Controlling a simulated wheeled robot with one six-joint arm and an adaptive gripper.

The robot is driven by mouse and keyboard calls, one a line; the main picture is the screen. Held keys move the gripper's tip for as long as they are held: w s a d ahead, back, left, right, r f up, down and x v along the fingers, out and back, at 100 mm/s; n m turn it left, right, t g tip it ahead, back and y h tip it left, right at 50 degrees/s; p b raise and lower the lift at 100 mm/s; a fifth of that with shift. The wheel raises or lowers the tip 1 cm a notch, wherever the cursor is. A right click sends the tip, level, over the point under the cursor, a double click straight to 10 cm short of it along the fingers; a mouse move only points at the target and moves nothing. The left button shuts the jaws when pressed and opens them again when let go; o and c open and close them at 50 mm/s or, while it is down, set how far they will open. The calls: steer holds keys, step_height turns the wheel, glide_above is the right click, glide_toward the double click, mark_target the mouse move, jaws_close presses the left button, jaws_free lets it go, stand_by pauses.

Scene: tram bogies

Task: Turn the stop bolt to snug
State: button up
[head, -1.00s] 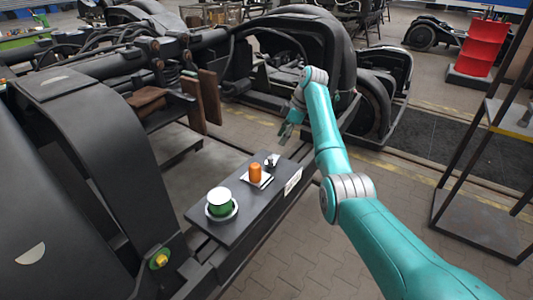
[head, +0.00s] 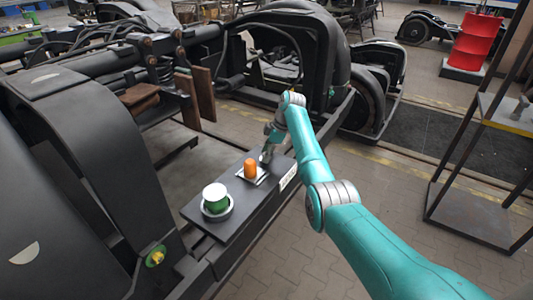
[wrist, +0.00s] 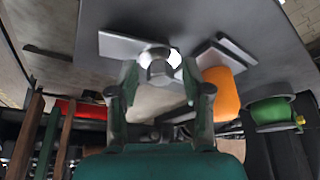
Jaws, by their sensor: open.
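The stop bolt (wrist: 160,70) shows in the wrist view as a grey hex head by a light grey block (wrist: 118,46) on the dark plate (head: 230,220). My gripper (wrist: 160,82) is open, with one finger on each side of the bolt head. Small gaps seem to remain, though contact is hard to judge. In the head view my gripper (head: 267,154) is low over the plate's far end and hides most of the bolt.
An orange cylinder (head: 250,169) stands on a small light pad close to my gripper. A green-and-white spool-like item (head: 215,199) sits in a pale dish nearer. A shelf rack (head: 480,150) stands at right. Paved floor (head: 310,250) is open in front.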

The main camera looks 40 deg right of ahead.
jaws_close()
